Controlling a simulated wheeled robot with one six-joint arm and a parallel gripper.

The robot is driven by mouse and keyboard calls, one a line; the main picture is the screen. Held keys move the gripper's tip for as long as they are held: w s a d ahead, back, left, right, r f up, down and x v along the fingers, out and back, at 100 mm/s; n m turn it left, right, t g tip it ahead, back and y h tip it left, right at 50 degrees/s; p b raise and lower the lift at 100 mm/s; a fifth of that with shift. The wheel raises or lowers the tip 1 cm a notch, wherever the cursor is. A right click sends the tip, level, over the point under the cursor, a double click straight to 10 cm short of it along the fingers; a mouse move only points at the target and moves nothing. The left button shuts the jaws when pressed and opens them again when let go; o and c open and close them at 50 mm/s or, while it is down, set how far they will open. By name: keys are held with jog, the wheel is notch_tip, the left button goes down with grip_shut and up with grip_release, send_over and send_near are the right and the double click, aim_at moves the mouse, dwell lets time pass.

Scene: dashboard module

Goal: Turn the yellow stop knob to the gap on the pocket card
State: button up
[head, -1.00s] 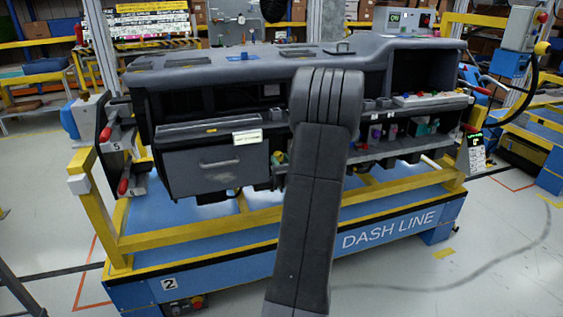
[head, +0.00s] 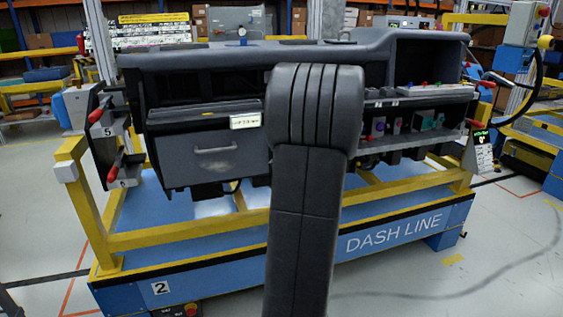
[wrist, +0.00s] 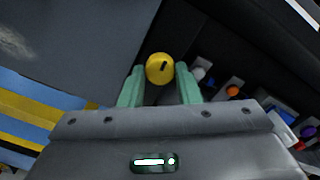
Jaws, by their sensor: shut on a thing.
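The yellow stop knob (wrist: 160,69) shows in the wrist view as a round yellow cap with a dark slot mark, tilted slightly right of upright. My gripper (wrist: 160,76) has its two green fingers on either side of the knob and is shut on it. In the head view my dark arm hides the knob and the gripper. A white card (head: 245,121) with small dark print stands at the top edge of the grey drawer front; its print is too small to read, and I cannot tell whether it is the pocket card.
The grey drawer front (head: 214,160) with a handle is left of my arm. Right of it, a shelf (head: 400,152) holds small coloured parts. White, orange and purple-topped parts (wrist: 233,90) sit right of my fingers.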

jog(key=shift+f+n+b, duration=0.1)
jog(key=shift+n+b, duration=0.9)
jog(key=shift+b, duration=0.15)
jog(key=o, duration=1)
jog(key=shift+s, duration=0.1)
jog(key=p+v, duration=0.1)
jog(key=v, duration=1.2)
jog(key=shift+s+d, duration=0.15)
jog(key=shift+s, duration=0.15)
jog(key=shift+w, duration=0.15)
